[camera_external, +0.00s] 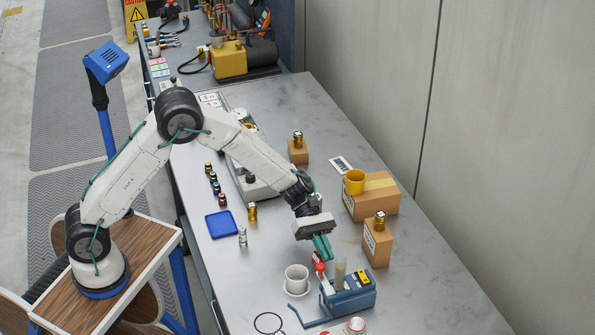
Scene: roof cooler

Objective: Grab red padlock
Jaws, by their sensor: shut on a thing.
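The red padlock (319,266) is a small red thing at the lower middle of the camera_external view, just below my fingers. My gripper (323,254) points down over the table, its teal fingers closed on the padlock. The fingers cover the padlock's upper part. It is too small to tell whether it touches the table or the blue device beside it.
A white cup on a saucer (286,291) stands close to the left. A blue device (348,303) with a cylinder is just right and in front. Cardboard boxes (376,246) stand at the right. A blue tray (221,224) lies left. The grey table (430,290) is clear at front right.

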